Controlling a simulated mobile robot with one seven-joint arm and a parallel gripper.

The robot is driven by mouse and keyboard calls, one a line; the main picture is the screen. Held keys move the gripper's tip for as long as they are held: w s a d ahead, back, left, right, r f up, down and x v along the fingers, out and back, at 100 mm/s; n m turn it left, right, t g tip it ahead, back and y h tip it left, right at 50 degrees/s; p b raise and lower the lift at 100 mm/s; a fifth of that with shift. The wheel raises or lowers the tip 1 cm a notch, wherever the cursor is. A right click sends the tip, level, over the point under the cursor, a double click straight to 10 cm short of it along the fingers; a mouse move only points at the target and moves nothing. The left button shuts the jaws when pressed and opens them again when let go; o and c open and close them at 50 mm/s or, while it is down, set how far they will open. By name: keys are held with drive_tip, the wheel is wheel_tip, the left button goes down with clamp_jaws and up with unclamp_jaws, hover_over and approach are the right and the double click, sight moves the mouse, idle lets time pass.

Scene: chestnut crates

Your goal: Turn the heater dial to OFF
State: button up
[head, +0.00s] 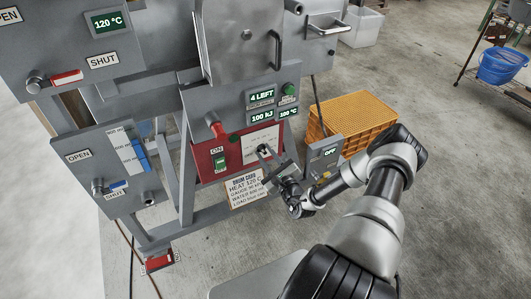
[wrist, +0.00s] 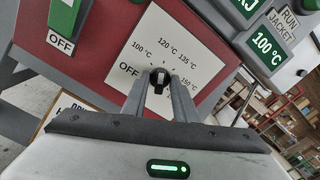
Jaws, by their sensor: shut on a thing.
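The heater dial (wrist: 159,80) is a small dark knob with a pale mark, on a white scale card (wrist: 190,45) in the wrist view. The card reads OFF, 100, 120, 135 and 150 °C around the knob. OFF is to the knob's left. My gripper (wrist: 159,88) is shut on the dial, one finger on each side. I cannot tell surely which label the mark points to. In the head view my gripper (head: 264,153) is at the white card (head: 259,138) on the red panel (head: 207,160), largely hiding the dial.
A green rocker switch (head: 220,161) with ON and OFF labels and a red-handled lever (head: 217,130) sit left of the dial. Green displays (head: 262,116) are above. A grey box with an OFF display (head: 330,153) stands right, before an orange crate (head: 352,118).

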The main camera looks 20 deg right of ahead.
drive_tip(key=n+p, duration=0.3)
drive_tip(key=n, duration=0.1)
drive_tip(key=shift+r, duration=0.1)
drive_tip(key=n+p, duration=0.2)
drive_tip(key=n, duration=0.3)
drive_tip(key=shift+n+p, duration=0.3)
drive_tip(key=shift+p, duration=0.05)
drive_tip(key=n+p, duration=0.1)
drive_tip(key=n, duration=0.2)
drive_tip(key=shift+n, duration=0.3)
drive_tip(key=shift+f+n+p, duration=0.25)
drive_tip(key=shift+n+p, duration=0.1)
drive_tip(key=shift+n, duration=1.45)
drive_tip(key=o, duration=0.6)
drive_tip(key=shift+o, duration=0.3)
drive_tip(key=shift+s, duration=0.1)
